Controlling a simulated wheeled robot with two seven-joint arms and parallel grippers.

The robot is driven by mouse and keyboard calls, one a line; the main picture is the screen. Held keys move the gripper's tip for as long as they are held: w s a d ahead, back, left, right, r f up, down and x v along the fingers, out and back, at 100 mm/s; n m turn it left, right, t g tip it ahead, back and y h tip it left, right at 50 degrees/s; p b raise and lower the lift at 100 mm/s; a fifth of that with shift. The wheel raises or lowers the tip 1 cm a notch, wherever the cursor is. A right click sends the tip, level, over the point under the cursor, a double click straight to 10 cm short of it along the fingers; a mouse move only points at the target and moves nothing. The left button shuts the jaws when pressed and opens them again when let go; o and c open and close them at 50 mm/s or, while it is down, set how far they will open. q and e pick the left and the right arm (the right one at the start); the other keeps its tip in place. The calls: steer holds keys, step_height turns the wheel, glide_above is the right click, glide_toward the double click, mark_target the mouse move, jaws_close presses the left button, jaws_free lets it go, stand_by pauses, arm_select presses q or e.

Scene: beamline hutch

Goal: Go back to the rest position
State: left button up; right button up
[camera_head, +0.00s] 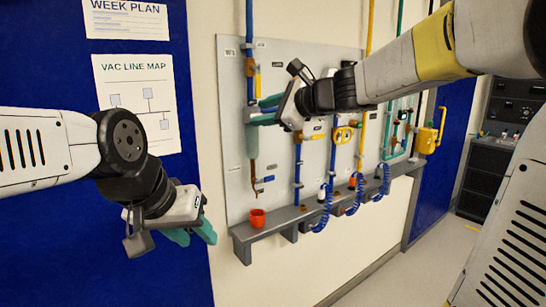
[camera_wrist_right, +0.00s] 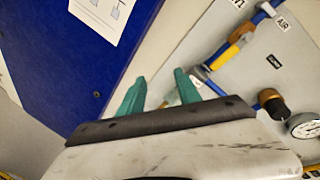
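My left gripper (camera_head: 196,238) hangs at the lower left in front of the blue wall, its teal fingers pointing down and to the right. Its fingers are apart and nothing shows between them. My right gripper (camera_head: 258,112) is raised in front of the left part of the grey pipe panel (camera_head: 285,60), fingers pointing left. In the right wrist view its two teal fingers (camera_wrist_right: 160,80) are apart with nothing between them. I cannot tell from the head view how close it is to the panel.
The wrist view shows a round gauge (camera_wrist_right: 305,127). A dark equipment rack (camera_head: 485,165) stands at far right. Floor (camera_head: 400,285) in front of the shelf looks clear.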

steer(key=s+d+f+n+g+h, duration=0.2)
steer(key=s+d+f+n+h, duration=0.2)
steer(key=s+d+f+n, duration=0.4)
steer(key=s+d+f+n+g+h, duration=0.2)
steer(key=s+d+f+n, duration=0.6)
steer(key=s, duration=0.8)
step_height(320, 180, down, 2)
steer(key=shift+d+f+n+h, duration=0.2)
steer(key=shift+f+n+h, duration=0.05)
steer(key=shift+n+h, duration=0.85)
